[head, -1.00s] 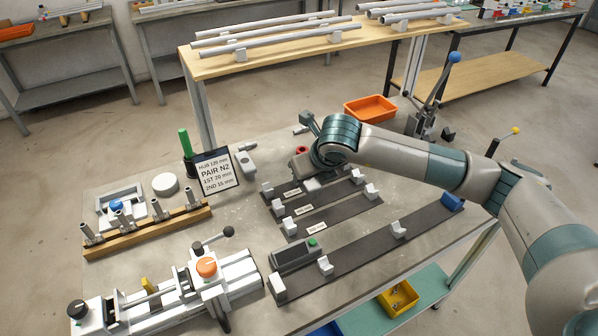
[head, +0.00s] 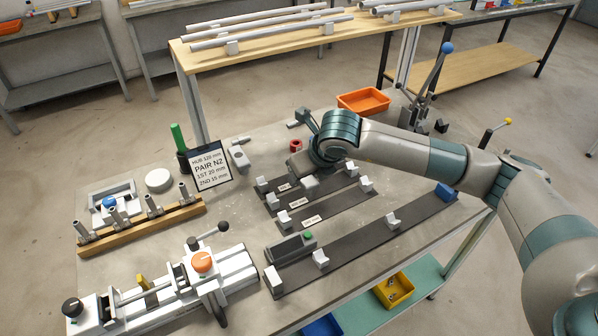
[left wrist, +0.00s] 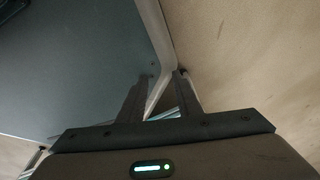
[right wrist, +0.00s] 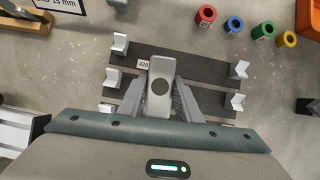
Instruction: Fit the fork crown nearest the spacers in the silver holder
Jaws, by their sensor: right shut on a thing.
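A grey fork crown (right wrist: 160,84) with a round dark hole sits between the fingers of my right gripper (right wrist: 161,78), which is shut on it. It hangs over the dark strips. In the head view the crown (head: 310,184) shows partly below my right gripper (head: 306,170). A second grey crown-like piece (head: 238,157) lies beside the sign. Coloured rings, probably the spacers, include a red one (right wrist: 206,14) and a blue one (right wrist: 234,25). A silver-white clamp fixture (head: 238,270) stands front left; I cannot tell if it is the holder. My left gripper (left wrist: 165,74) is open and empty.
Dark strips with pale posts (head: 393,220) cover the table's middle. A wooden rack of metal tubes (head: 140,222) and a sign (head: 210,170) stand left. An orange bin (head: 363,101) and a blue-knobbed lever (head: 447,48) are at the back. My left gripper is near a table underside.

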